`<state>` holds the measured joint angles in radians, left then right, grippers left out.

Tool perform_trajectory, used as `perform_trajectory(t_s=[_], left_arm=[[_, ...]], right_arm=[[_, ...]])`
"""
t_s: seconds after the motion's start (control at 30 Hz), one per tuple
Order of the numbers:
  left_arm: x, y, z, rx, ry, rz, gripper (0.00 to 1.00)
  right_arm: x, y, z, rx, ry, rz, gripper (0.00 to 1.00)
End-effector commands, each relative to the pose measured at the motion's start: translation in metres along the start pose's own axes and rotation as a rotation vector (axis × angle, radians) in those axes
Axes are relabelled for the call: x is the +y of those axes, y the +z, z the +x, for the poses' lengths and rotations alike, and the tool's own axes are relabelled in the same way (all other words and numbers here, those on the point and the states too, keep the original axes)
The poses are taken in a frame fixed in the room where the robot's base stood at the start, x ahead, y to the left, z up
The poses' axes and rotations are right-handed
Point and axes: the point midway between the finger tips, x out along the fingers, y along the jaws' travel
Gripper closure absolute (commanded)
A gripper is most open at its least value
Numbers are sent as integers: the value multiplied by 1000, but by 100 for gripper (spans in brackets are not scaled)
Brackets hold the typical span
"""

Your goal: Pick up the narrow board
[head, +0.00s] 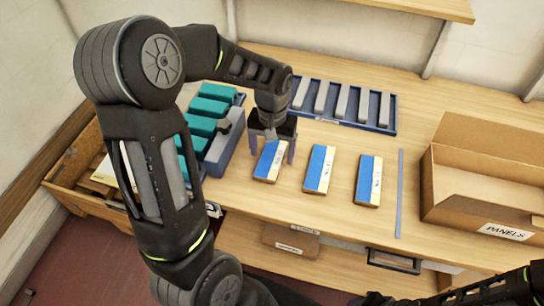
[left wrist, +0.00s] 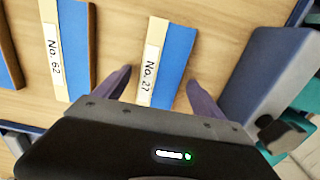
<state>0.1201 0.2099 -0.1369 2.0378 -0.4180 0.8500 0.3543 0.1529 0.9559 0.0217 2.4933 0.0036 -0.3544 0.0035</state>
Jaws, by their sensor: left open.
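Three flat boards, each with a blue half and a pale labelled half, lie apart in a row on the wooden table. The left board, No. 27 (head: 265,165), also shows in the left wrist view (left wrist: 172,62). The middle board, No. 62 (head: 317,170), also shows in the wrist view (left wrist: 75,45). The right board (head: 367,182) has a label too small to read. I cannot tell which is the narrow one. My left gripper (head: 271,150) is open over the No. 27 board, its fingers on either side (left wrist: 158,80). My right gripper is not visible.
A blue tray (head: 345,122) with several grey bars lies at the back. Teal blocks (head: 210,107) and a blue-grey block (head: 224,147) are left of my gripper. A cardboard box (head: 490,212) marked PANELS stands right. A thin blue strip (head: 400,195) lies before it.

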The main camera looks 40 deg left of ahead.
Motion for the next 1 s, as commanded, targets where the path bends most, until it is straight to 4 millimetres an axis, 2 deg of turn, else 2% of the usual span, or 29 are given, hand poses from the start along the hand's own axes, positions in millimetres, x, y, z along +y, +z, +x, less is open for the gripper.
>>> perform_trajectory(t_s=[0.13, 0.9, 1.0], left_arm=[[0, 0, 0, 0, 0, 0, 20], [0, 0, 0, 0, 0, 0, 83], [0, 0, 0, 0, 0, 0, 87]], right_arm=[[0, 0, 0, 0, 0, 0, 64], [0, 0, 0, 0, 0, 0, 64], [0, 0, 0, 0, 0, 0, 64]])
